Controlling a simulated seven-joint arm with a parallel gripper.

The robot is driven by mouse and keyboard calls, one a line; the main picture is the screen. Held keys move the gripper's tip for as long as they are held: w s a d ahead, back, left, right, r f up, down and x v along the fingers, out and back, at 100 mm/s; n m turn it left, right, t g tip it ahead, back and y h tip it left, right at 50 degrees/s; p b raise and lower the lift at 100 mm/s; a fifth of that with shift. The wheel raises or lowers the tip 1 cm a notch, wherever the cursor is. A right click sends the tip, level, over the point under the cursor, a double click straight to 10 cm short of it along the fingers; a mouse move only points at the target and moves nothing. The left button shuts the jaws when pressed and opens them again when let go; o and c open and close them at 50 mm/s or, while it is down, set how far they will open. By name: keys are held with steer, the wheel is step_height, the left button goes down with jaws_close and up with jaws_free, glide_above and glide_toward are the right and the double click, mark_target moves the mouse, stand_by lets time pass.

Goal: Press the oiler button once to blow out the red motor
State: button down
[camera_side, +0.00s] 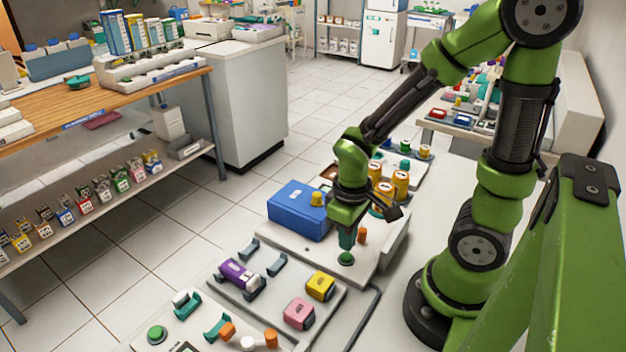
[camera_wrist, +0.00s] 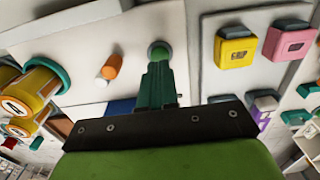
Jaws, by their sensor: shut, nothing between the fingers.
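The blue oiler box (camera_side: 300,210) sits on a pale base plate (camera_side: 322,258). A round green button (camera_side: 346,258) is on that plate, in front of the box; it also shows in the wrist view (camera_wrist: 159,52). My gripper (camera_side: 346,246) points down with its fingers shut and empty, its tips right at the button; I cannot tell whether they touch it. The shut green fingers show in the wrist view (camera_wrist: 160,72). I cannot make out a clearly red motor.
A purple motor (camera_side: 238,273) lies in a cradle on the neighbouring plate, near yellow (camera_side: 320,286) and pink (camera_side: 299,313) blocks. Yellow-orange jars (camera_side: 400,184) stand behind my gripper. Another green button (camera_side: 156,334) is at the front left. Tiled floor separates the wooden bench (camera_side: 140,95).

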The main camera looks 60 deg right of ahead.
step_height(320, 180, up, 6)
steer(key=shift+r, duration=0.15)
stand_by(0.5)
step_height(320, 180, up, 4)
steer(key=m+t+y, duration=0.1)
steer(key=m+t, duration=0.2)
glide_above(346, 255)
steer(key=w+a, duration=0.2)
step_height(346, 255, up, 8)
steer(key=a+m+t+y, duration=0.1)
steer(key=t, duration=0.3)
steer(key=shift+s+a+r, duration=0.15)
steer(key=shift+s+r, duration=0.05)
steer(key=shift+s, duration=0.1)
stand_by(1.2)
